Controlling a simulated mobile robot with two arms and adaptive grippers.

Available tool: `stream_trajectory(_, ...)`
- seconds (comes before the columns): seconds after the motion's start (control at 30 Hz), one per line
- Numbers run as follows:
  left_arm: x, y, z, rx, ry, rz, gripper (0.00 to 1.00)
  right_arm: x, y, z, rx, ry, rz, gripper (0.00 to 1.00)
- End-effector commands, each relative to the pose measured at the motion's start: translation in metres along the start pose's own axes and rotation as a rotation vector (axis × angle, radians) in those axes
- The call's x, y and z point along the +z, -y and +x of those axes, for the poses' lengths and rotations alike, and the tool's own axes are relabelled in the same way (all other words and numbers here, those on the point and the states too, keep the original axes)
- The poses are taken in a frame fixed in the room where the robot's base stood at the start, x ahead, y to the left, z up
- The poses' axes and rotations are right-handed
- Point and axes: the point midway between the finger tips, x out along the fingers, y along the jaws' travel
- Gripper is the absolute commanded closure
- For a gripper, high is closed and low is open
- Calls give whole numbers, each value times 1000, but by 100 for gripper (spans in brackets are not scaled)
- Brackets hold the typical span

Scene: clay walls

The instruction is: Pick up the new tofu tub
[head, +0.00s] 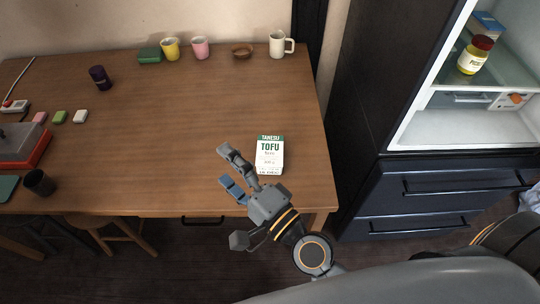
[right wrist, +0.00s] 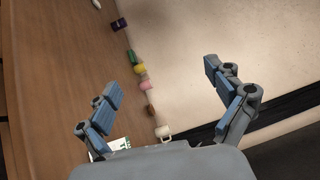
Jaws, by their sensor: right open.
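The tofu tub (head: 269,154) is white with a green band and stands on the wooden table (head: 180,120) near its right front corner. My right gripper (head: 228,168) is open and empty, to the left of the tub and apart from it in the head view. In the right wrist view my right gripper's fingers (right wrist: 165,92) are spread wide, with nothing between them. A small part of the tub (right wrist: 116,144) shows there, low behind the left finger. The rest of it is hidden by my gripper. My left gripper is not in view.
A yellow cup (head: 170,49), a pink cup (head: 200,47), a brown bowl (head: 242,52) and a white mug (head: 279,45) line the table's back. A red box (head: 38,150) and a dark cup (head: 39,182) are at the left. The open fridge (head: 420,140) stands right of the table. The table's middle is clear.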

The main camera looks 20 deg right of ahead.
Motion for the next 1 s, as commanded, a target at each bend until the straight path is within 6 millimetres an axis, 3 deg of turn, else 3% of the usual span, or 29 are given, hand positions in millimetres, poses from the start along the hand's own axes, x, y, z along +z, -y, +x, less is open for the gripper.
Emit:
stream_trajectory(0.1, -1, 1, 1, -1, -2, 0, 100, -32, 20, 2, -164, -211, 394, 8)
stream_trajectory(0.17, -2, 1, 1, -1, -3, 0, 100, -52, 17, -2, -231, -336, 611, 8)
stream_trajectory(0.3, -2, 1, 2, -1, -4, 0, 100, -83, -21, -22, -318, -627, 1047, 8)
stream_trajectory(0.4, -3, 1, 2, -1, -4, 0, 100, -88, -54, -37, -335, -802, 1264, 8)
stream_trajectory(0.5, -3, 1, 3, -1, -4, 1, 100, -86, -80, -49, -332, -930, 1398, 8)
stream_trajectory(0.67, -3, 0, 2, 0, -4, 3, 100, -85, -100, -54, -326, -1019, 1479, 8)
stream_trajectory(1.0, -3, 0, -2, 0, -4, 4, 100, -130, -126, -20, -325, -1025, 1479, 8)
